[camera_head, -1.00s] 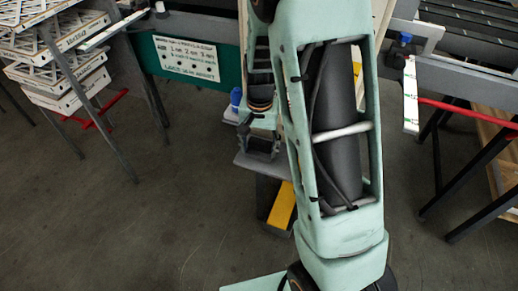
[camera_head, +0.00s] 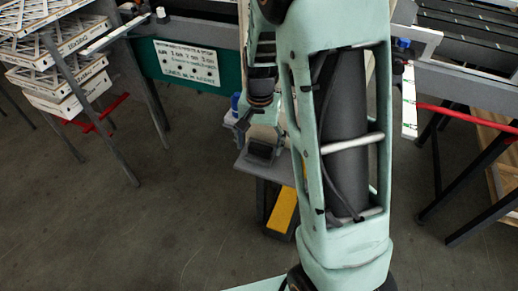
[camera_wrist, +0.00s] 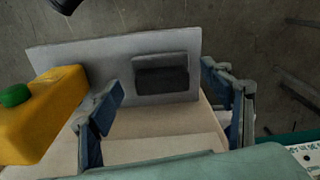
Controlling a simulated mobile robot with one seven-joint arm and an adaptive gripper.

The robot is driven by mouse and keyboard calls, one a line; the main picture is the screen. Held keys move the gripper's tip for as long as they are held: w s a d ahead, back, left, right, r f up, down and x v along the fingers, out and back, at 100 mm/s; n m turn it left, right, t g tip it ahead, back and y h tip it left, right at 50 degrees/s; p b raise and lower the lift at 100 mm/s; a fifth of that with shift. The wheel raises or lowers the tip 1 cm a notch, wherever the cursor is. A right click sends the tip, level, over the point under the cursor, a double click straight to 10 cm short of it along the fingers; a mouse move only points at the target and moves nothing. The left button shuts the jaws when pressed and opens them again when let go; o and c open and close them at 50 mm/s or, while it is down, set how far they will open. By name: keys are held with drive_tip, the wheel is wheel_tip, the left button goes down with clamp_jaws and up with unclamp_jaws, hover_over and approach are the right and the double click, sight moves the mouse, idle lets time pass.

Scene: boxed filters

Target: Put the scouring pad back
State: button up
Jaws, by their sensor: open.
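My gripper (camera_wrist: 166,108) is open, with one blue finger at left and one at right in the wrist view. The scouring pad (camera_wrist: 162,78) appears to be the dark grey block with a lighter grey edge. It lies on a grey plate (camera_wrist: 110,50), seen between the fingers but beyond their tips, with no visible contact. In the head view, the pad (camera_head: 263,151) sits on the grey plate (camera_head: 268,172), just below my gripper (camera_head: 257,131). My arm hides the plate's right part there.
A yellow container with a green cap (camera_wrist: 38,112) stands left of the gripper in the wrist view. Framed filters (camera_head: 55,50) are stacked at left, and a table with a green sign panel (camera_head: 190,65) stands behind. Open floor lies at front left.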

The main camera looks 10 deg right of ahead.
sight(259, 159)
wheel_tip(259, 159, up, 9)
drive_tip(key=p, duration=0.1)
drive_tip(key=shift+s, duration=0.25)
drive_tip(key=shift+w, duration=0.1)
